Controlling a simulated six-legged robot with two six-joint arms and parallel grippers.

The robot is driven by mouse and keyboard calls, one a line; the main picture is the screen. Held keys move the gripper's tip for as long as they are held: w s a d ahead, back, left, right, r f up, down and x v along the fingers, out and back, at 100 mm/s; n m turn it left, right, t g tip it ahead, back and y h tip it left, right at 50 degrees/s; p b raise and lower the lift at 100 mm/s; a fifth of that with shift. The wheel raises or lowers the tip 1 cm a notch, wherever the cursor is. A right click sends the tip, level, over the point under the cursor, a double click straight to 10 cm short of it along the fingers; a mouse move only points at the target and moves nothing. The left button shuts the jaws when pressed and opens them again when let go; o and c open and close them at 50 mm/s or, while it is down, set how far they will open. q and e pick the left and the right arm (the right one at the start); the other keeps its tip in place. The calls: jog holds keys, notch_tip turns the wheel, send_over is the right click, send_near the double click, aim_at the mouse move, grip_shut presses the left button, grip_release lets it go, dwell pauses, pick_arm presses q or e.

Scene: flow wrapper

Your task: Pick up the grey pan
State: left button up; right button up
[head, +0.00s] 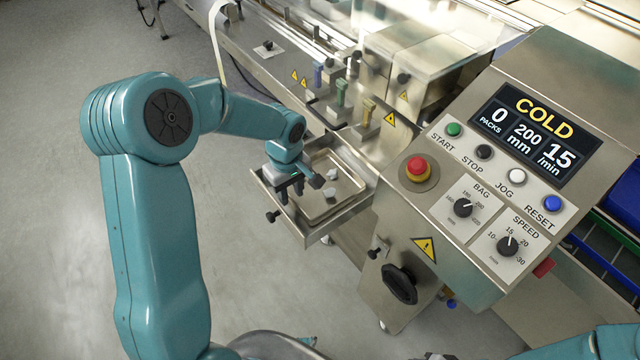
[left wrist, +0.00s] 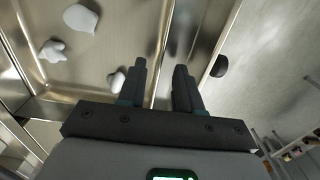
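The grey pan (head: 345,187) is a shallow metal tray with a few white scraps in it, sitting in an open metal drawer (head: 348,217) on the machine's side. My left gripper (head: 291,190) points down at the pan's left edge. In the left wrist view the two dark fingers (left wrist: 161,85) stand apart with a gap between them, and a metal wall shows in that gap. The pan's floor (left wrist: 110,50) lies to the left of the fingers there. I cannot tell whether the fingers touch the rim. My right gripper is out of view.
A control panel (head: 535,125) reading COLD, with a red stop button (head: 418,168), stands right of the drawer. A black handwheel (head: 400,284) is below it. Guide posts (head: 341,92) stand behind the drawer. Open grey floor (head: 50,200) lies to the left.

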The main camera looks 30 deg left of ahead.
pick_arm(q)
jog(key=shift+f, duration=0.5)
jog(key=shift+d, duration=0.1)
jog(key=shift+c, duration=0.3)
grip_shut()
dwell(0.7)
